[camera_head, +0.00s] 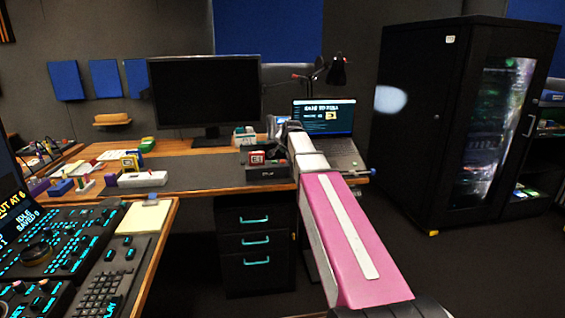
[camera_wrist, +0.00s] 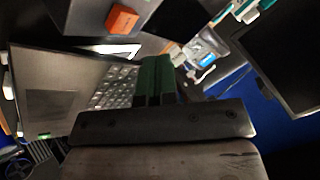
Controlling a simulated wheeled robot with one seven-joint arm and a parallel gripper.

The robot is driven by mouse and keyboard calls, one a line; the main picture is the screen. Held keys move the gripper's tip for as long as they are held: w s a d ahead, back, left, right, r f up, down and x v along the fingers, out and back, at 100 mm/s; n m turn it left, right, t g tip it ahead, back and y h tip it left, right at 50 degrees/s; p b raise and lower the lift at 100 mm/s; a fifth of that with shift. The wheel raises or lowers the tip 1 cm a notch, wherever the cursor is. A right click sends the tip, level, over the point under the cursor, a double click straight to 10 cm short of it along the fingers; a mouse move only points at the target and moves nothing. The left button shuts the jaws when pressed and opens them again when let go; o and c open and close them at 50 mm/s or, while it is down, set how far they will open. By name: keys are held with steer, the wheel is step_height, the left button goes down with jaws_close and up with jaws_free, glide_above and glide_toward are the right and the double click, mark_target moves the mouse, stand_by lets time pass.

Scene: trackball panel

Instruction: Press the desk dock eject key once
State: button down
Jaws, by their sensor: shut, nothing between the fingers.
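The desk dock (camera_head: 268,171) is a low black box near the front edge of the far desk, just left of my arm. A red block with a pale label (camera_head: 257,158) sits on its top. In the wrist view, the block looks orange-red (camera_wrist: 122,20) on the dark dock at the upper left. I cannot make out the eject key clearly in either view. My gripper (camera_wrist: 156,78) has its dark green fingers together and empty. It points over the desk between the laptop keyboard and the dock, apart from the dock. In the head view my arm hides the fingers.
An open laptop (camera_head: 324,120) stands right of the dock; its keyboard (camera_wrist: 118,85) is close beside my fingers. A drawer unit (camera_head: 255,250) is below. A control console (camera_head: 60,235) fills the lower left.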

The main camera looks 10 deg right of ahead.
steer(key=shift+r, duration=1.5)
